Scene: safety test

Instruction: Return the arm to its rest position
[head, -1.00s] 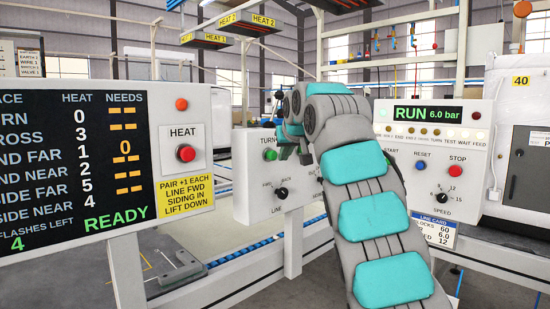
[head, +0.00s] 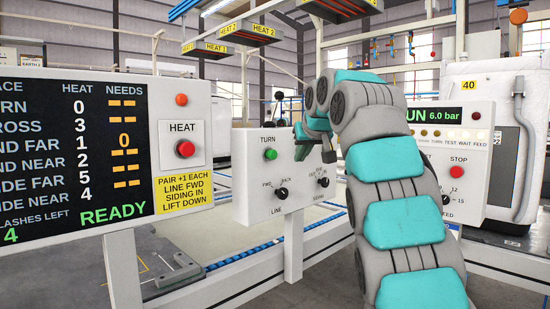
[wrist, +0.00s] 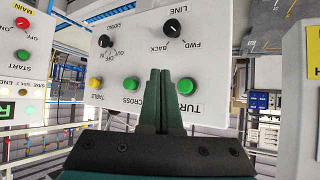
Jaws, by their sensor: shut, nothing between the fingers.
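My gripper (wrist: 160,85) is shut and empty in the wrist view, its two dark green fingers side by side. They show in front of the white control panel (wrist: 118,60), which appears upside down there; whether they touch it cannot be told. My grey and teal arm reaches up and forward on the right of the head view, bent over at the top towards this same panel (head: 252,195). The fingertips are hard to make out in the head view. The panel has a green TURN button (head: 270,154) and a LINE knob (head: 281,194).
A board with a HEAT button (head: 185,149) and a black READY display (head: 75,160) stands at the left. A RUN panel (head: 480,190) stands at the right, partly behind my arm. HEAT lamps (head: 250,33) hang overhead. A blue-edged rail (head: 270,243) runs below the panels.

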